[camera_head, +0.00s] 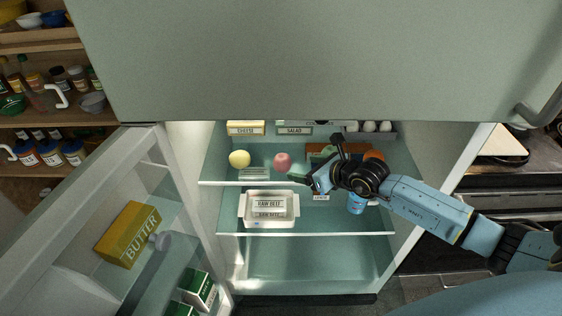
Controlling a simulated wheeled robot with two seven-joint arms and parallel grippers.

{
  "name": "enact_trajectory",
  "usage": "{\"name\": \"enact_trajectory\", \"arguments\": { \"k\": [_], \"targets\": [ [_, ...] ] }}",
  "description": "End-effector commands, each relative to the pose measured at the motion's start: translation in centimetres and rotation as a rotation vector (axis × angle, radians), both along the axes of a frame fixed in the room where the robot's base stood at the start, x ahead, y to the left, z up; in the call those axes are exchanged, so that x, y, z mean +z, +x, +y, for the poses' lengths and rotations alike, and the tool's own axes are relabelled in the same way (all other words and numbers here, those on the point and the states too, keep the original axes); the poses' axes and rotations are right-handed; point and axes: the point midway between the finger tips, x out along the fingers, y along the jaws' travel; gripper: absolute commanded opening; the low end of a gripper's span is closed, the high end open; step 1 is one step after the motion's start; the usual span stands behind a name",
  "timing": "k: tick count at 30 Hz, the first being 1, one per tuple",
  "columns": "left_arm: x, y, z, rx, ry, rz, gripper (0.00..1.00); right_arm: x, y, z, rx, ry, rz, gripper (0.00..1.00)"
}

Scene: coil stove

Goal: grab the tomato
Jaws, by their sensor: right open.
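A pinkish-red round item (282,161), which looks like the tomato, sits on the upper glass shelf inside the open fridge. A yellow round fruit (239,158) is to its left. My right gripper (323,164) reaches in from the right, a little to the right of the red item and apart from it. Its fingers are spread and nothing shows between them. The gripper hides part of an orange-red item (373,155) behind it, too covered to name. My left gripper is out of view.
A white "RAW BEEF" tray (287,223) and a blue cup (356,204) stand on the shelf below. "CHEESE" (245,128) and "SALAD" (294,128) boxes and an egg tray (370,136) are behind. The fridge door with butter (133,234) is open on the left.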

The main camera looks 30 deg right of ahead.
Motion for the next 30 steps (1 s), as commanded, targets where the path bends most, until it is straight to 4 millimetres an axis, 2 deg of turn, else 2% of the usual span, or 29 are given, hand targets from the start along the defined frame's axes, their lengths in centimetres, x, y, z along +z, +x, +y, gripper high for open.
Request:
{"name": "enact_trajectory", "arguments": {
  "k": [2, 5, 12, 15, 24, 30],
  "targets": [
    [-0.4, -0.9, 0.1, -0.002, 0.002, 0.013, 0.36, -0.6, 1.3, 0.4, 0.000, 0.000, -0.003, 0.74],
    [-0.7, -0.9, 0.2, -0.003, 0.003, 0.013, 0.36, -1.3, 2.4, 0.8, -0.001, 0.002, -0.001, 0.74],
    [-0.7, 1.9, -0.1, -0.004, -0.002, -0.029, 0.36, -1.9, 3.5, 1.2, 0.000, 0.001, -0.001, 0.74],
    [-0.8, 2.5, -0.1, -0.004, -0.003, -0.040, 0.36, -2.1, 4.3, 1.4, 0.000, 0.001, -0.003, 0.74],
    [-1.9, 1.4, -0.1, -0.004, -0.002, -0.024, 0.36, -3.6, 7.5, 2.2, 0.000, 0.001, -0.001, 0.74],
    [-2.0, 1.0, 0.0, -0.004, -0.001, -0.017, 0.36, -3.8, 8.1, 2.4, 0.001, 0.001, -0.001, 0.74]
  ]
}}
